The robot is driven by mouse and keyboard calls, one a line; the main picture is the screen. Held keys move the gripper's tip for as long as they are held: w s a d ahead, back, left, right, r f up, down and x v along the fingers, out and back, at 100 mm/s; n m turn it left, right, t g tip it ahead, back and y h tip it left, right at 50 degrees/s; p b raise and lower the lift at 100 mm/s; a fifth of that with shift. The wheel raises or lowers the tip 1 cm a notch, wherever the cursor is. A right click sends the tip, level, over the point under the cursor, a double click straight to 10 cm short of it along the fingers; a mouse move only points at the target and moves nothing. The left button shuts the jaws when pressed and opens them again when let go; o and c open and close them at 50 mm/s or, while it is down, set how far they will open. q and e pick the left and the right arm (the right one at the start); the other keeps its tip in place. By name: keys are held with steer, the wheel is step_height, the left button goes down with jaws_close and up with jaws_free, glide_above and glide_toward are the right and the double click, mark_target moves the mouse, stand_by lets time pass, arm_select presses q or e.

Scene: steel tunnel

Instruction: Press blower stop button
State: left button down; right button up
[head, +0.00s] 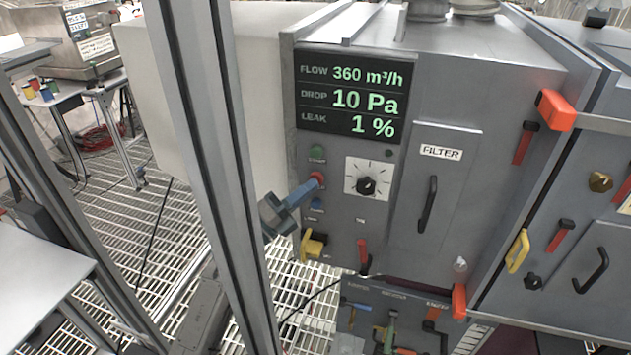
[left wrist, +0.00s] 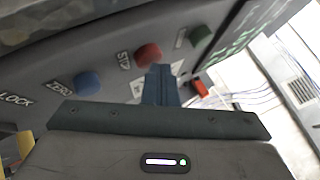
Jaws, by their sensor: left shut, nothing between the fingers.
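The red stop button (head: 317,176) sits on the grey blower panel, below the display and between a green button (head: 317,152) and a blue button (head: 316,203). My left gripper (head: 308,187) is shut and empty, its blue-grey fingertips at the lower left edge of the red button. In the left wrist view the red button (left wrist: 148,55) shows just beyond the fingertips (left wrist: 160,72), with a partly readable label beside it. I cannot tell whether the fingertips touch the button. The blue button (left wrist: 88,82) is to its left, marked ZERO. My right gripper is not in view.
The display (head: 350,95) reads flow 360 m³/h, drop 10 Pa, leak 1 %. A dial (head: 367,187) is right of the buttons, and a yellow handle (head: 313,244) below them. A metal post (head: 215,150) stands left of the panel. A filter door (head: 440,180) is further right.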

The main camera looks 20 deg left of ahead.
arm_select(q)
steer(key=shift+s, duration=0.1)
steer(key=s+p, duration=0.1)
steer(key=s, duration=0.5)
stand_by(0.5)
steer(key=shift+a+f, duration=0.1)
stand_by(0.5)
